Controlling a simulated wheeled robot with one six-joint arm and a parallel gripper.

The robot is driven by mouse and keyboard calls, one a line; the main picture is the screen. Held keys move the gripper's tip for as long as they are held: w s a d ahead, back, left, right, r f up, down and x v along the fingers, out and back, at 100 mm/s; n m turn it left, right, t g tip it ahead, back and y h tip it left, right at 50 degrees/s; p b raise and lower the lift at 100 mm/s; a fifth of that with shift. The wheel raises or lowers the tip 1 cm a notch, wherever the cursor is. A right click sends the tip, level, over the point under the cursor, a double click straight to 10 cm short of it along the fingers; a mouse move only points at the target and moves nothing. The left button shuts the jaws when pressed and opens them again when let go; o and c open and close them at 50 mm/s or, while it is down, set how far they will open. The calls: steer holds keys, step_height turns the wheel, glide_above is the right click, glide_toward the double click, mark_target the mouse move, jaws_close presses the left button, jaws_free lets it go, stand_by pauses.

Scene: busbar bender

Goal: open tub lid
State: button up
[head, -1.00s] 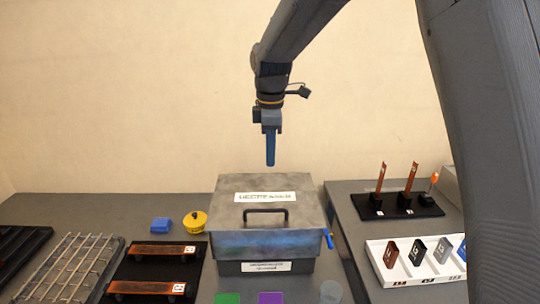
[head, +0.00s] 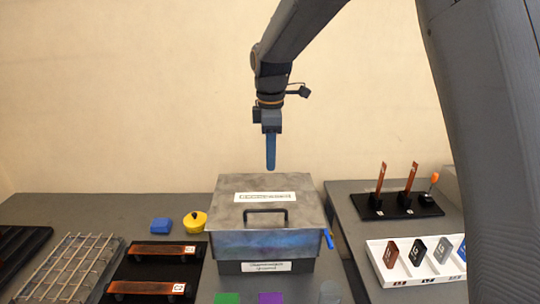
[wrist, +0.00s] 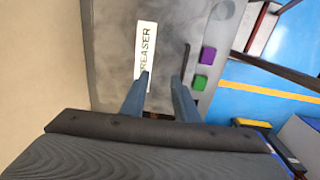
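The grey metal tub (head: 262,243) stands on the bench with its lid (head: 240,184) closed. The lid has a white label (head: 265,197) and a black handle (head: 265,212) near its front edge. My gripper (head: 271,166) points down above the back part of the lid, clear of it. In the wrist view my gripper (wrist: 161,75) has its two blue fingers apart with nothing between them. The lid (wrist: 115,40) is below them, with the label at the left finger. The handle (wrist: 187,55) is a dark bar beyond the right finger.
A blue lever (head: 329,238) is at the tub's right side. A yellow pot (head: 195,222) and blue block (head: 161,225) sit to the left, beside black trays with copper bars. Green (head: 227,298) and purple (head: 270,298) blocks lie in front. A white tray (head: 420,288) is at right.

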steer(key=shift+r, duration=0.1)
step_height(320, 180, up, 8)
steer(key=b, duration=0.3)
steer(key=shift+s+f, duration=0.2)
steer(key=shift+s, duration=0.1)
